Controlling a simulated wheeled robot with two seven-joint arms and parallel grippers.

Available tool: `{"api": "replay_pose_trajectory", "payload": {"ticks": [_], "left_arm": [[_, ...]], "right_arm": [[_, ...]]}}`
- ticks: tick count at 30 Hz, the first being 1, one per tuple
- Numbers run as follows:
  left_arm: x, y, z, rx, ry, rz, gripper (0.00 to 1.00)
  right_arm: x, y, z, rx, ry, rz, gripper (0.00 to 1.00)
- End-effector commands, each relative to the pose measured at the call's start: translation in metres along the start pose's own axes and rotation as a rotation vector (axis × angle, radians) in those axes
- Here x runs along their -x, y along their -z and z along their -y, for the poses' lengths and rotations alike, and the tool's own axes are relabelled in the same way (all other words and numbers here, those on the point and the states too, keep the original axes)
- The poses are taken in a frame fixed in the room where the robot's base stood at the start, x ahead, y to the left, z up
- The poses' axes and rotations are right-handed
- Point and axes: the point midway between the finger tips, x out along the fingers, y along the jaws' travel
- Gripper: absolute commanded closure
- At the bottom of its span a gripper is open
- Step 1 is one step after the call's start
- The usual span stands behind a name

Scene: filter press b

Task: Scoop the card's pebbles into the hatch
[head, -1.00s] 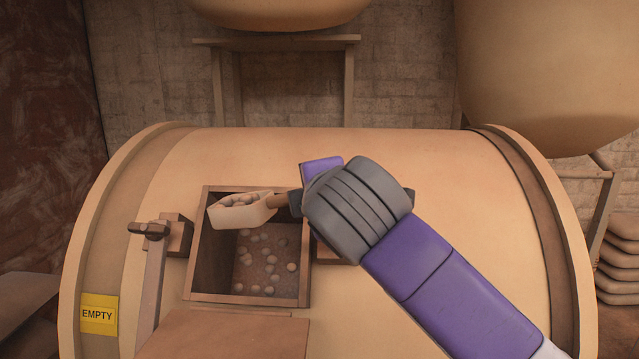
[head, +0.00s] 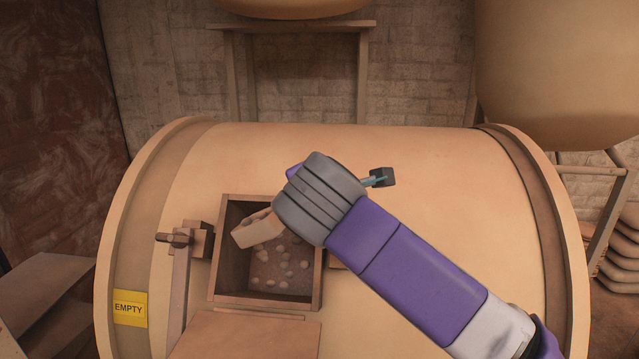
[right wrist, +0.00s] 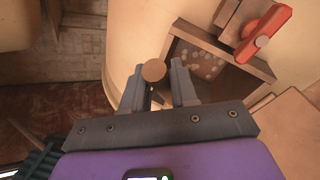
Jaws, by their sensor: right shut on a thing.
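The hatch (head: 317,268) is a square wooden-framed opening in the tan drum. It also shows in the right wrist view (right wrist: 262,70). Several pale pebbles (head: 283,265) lie inside on its floor. My right gripper (right wrist: 168,88) is shut on the scoop's handle, whose round end shows between the fingers. In the head view my wrist hides the fingers. The pale scoop (head: 258,230) is tilted over the upper left of the opening. I cannot tell how many pebbles are still in it. A yellow card (head: 130,308) reading EMPTY is on the drum's lower left. My left gripper is out of view.
A latch (head: 176,238) stands at the hatch's left edge. A flat lid-like panel (head: 245,338) lies just in front of the opening. The drum's raised rim (head: 530,190) curves at the right. A small dark block (head: 382,177) shows behind my right wrist.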

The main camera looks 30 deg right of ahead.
Motion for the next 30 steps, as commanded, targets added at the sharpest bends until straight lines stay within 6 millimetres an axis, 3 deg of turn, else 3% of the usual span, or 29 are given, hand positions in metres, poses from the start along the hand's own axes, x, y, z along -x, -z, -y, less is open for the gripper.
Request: {"api": "replay_pose_trajectory", "payload": {"ticks": [6, 18, 30], "left_arm": [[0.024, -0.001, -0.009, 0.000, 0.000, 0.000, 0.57], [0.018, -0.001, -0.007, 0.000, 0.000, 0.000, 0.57], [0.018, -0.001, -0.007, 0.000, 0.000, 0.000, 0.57]], "right_arm": [[0.002, -0.002, -0.014, 0.055, 0.032, 0.012, 1.00], [-0.007, 0.020, -0.043, 0.268, 0.163, 0.056, 1.00], [-0.007, 0.017, -0.042, 0.268, 0.162, 0.059, 1.00]]}}
